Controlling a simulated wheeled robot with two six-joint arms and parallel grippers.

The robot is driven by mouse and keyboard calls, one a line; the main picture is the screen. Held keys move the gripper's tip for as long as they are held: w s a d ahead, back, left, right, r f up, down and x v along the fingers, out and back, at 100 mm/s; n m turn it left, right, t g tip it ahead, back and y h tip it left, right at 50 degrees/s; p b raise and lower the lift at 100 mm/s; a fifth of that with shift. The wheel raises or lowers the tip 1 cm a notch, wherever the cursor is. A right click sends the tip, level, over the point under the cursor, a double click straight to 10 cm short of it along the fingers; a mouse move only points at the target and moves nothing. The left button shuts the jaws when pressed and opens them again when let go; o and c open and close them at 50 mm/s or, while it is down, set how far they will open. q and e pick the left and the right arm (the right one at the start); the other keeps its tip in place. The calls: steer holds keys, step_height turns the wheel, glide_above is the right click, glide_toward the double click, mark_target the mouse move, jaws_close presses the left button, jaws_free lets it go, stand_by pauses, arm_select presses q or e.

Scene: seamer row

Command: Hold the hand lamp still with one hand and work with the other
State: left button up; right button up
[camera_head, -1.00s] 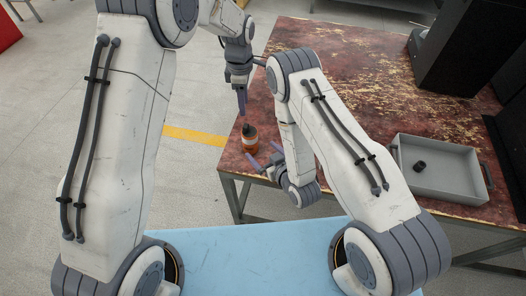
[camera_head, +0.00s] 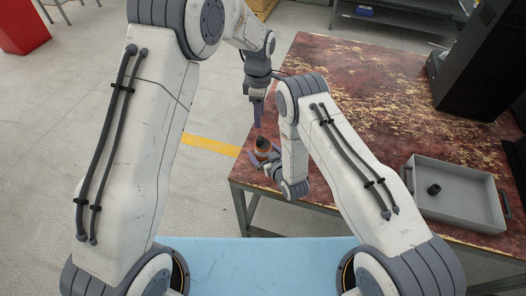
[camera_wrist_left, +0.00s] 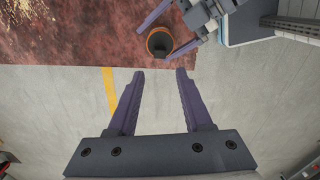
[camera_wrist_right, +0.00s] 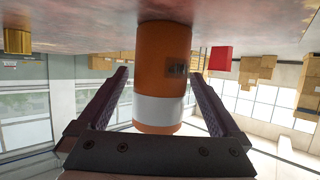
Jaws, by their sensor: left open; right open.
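The hand lamp (camera_head: 263,150) is a small orange cylinder with a white band and a dark top. It stands upright near the table's left corner. The left wrist view shows its dark top (camera_wrist_left: 159,42); the right wrist view shows its side (camera_wrist_right: 160,55) close up. My right gripper (camera_wrist_right: 160,76) is open, with one finger on each side of the lamp and gaps visible between fingers and lamp. My left gripper (camera_head: 257,112) is open and empty, pointing down above the lamp in the head view. Its fingertips (camera_wrist_left: 160,73) show apart in the left wrist view.
The worn red-brown table (camera_head: 345,100) has free room in its middle. A grey tray (camera_head: 460,212) holding a small dark cylinder (camera_head: 433,189) lies at the right. A black machine (camera_head: 490,60) stands at the back right. A yellow stripe (camera_head: 210,144) marks the floor.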

steer(key=c, duration=1.2)
arm_select(q)
steer(key=shift+c, duration=0.6)
arm_select(e)
steer(key=shift+c, duration=1.4)
arm_select(q)
steer(key=shift+w+a, duration=0.1)
steer(key=shift+a, duration=0.05)
steer(key=c, duration=0.6)
steer(key=w+a+h, duration=0.1)
steer(key=a, duration=0.2)
steer(key=w+a+m+g+h, duration=0.1)
steer(key=a, duration=0.2)
steer(key=w+a+h, duration=0.1)
steer(key=a, duration=0.2)
steer(key=shift+w+f+m+h, duration=0.1)
steer(key=shift+f+m+h, duration=0.15)
steer(key=shift+m+h, duration=0.05)
jaws_close()
steer(key=shift+w+a+r+h, duration=0.15)
steer(key=shift+a+h, duration=0.15)
steer(key=shift+a, duration=0.25)
